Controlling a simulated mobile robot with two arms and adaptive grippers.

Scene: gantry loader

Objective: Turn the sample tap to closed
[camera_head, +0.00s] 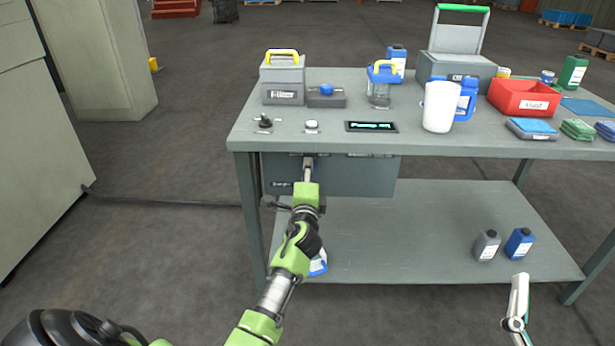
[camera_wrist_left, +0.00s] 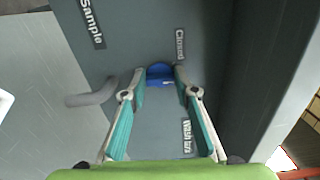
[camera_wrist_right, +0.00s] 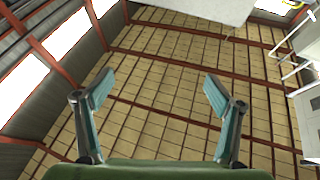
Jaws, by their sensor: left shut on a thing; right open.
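The sample tap has a blue handle (camera_wrist_left: 160,72) and a grey bent spout (camera_wrist_left: 92,97) on the grey panel under the bench top. In the left wrist view, the labels "Sample" (camera_wrist_left: 91,20) and "Closed" (camera_wrist_left: 180,43) show near it; a third label by the right finger is hard to read. My left gripper (camera_head: 309,165) reaches the panel, and its fingertips (camera_wrist_left: 158,78) are shut on the blue handle. In the head view my gripper mostly hides the tap. My right gripper (camera_wrist_right: 158,90) is open and empty, away from the panel.
The bench top (camera_head: 375,100) carries a grey box with a yellow handle (camera_head: 283,78), a white cup (camera_head: 441,106), a red bin (camera_head: 523,99) and bottles. Two bottles (camera_head: 486,245) stand on the lower shelf (camera_head: 420,225). A tall cabinet (camera_head: 95,60) stands at the left, with open floor between.

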